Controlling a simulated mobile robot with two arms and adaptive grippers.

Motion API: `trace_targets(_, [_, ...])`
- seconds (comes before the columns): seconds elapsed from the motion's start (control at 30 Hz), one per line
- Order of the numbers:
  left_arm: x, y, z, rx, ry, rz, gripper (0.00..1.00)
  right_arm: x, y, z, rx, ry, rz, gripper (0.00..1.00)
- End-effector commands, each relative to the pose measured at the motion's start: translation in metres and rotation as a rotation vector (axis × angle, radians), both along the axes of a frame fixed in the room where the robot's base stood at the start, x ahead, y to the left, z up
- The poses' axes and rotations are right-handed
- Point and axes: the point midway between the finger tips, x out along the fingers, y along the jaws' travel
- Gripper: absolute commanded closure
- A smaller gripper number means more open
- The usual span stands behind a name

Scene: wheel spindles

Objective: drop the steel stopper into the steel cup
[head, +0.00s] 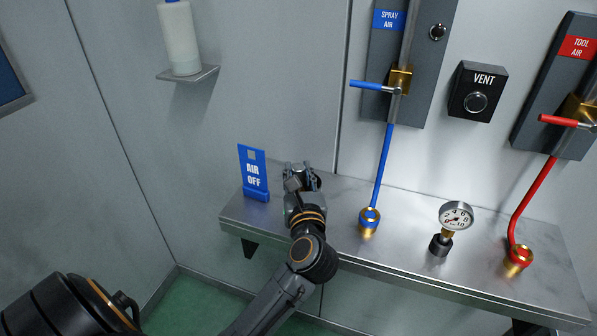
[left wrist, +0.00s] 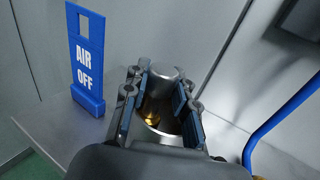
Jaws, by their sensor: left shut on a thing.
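My left gripper (head: 299,172) is over the left part of the steel shelf, just right of the blue AIR OFF sign. In the left wrist view my left gripper (left wrist: 160,98) is shut on the steel stopper (left wrist: 165,76), a rounded grey metal piece between its fingers. Below the stopper, a shiny curved metal surface with a golden glint, seemingly the steel cup (left wrist: 168,132), shows between the fingers. Most of it is hidden by the gripper, and I cannot tell whether the stopper touches it. My right gripper is not in view.
The AIR OFF sign (head: 254,173) stands close left of the gripper. A blue pipe (head: 382,165) rises from a brass fitting to the right. A gauge (head: 456,216) and a red pipe (head: 524,208) stand farther right on the shelf (head: 405,249). A white bottle (head: 179,38) is on a wall ledge.

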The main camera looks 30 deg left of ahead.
Motion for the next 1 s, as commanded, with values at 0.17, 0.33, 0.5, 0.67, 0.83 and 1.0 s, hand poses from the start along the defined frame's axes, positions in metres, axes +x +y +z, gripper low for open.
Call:
trace_targets(0.17, [0.0,0.0,0.001,0.0,-0.001,0.0,1.0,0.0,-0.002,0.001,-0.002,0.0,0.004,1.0])
trace_targets(0.33, [0.0,0.0,0.001,0.0,-0.001,0.0,0.47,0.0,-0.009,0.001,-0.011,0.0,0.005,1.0])
trace_targets(0.5, [0.0,0.0,0.001,-0.001,-0.001,0.001,0.47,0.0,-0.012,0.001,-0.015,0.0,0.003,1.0])
trace_targets(0.67, [-0.001,-0.001,0.0,-0.001,0.0,0.0,0.47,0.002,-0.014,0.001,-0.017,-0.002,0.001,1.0])
trace_targets(0.83, [-0.016,-0.015,-0.001,-0.004,0.002,-0.001,0.47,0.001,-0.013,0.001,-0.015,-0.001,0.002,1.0])
trace_targets(1.0, [-0.044,-0.038,-0.001,-0.005,0.003,0.0,0.47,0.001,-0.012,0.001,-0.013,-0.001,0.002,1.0])
